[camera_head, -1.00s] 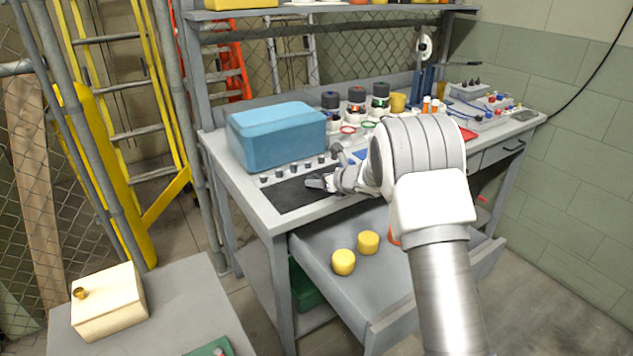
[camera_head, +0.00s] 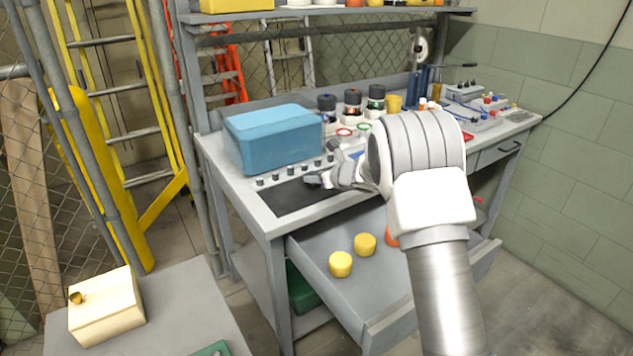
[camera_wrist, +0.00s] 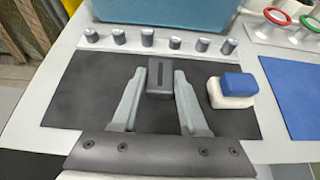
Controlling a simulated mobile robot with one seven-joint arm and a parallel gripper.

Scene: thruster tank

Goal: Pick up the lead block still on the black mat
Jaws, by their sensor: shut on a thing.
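The lead block (camera_wrist: 160,77) is a small dark grey block with a slot in its top. In the wrist view it sits between the tips of my gripper (camera_wrist: 158,88), which is shut on it. The black mat (camera_wrist: 80,90) lies under and around them; it also shows in the head view (camera_head: 285,199). I cannot tell whether the block touches the mat or is just above it. In the head view my gripper (camera_head: 316,180) is low over the mat's right part, and the block is hard to make out there.
A blue-and-white piece (camera_wrist: 235,87) is just right of the block. A row of small grey cylinders (camera_wrist: 147,39) lines the mat's far edge, with a blue box (camera_head: 273,138) behind. An open drawer (camera_head: 330,284) with yellow pieces juts out below the arm.

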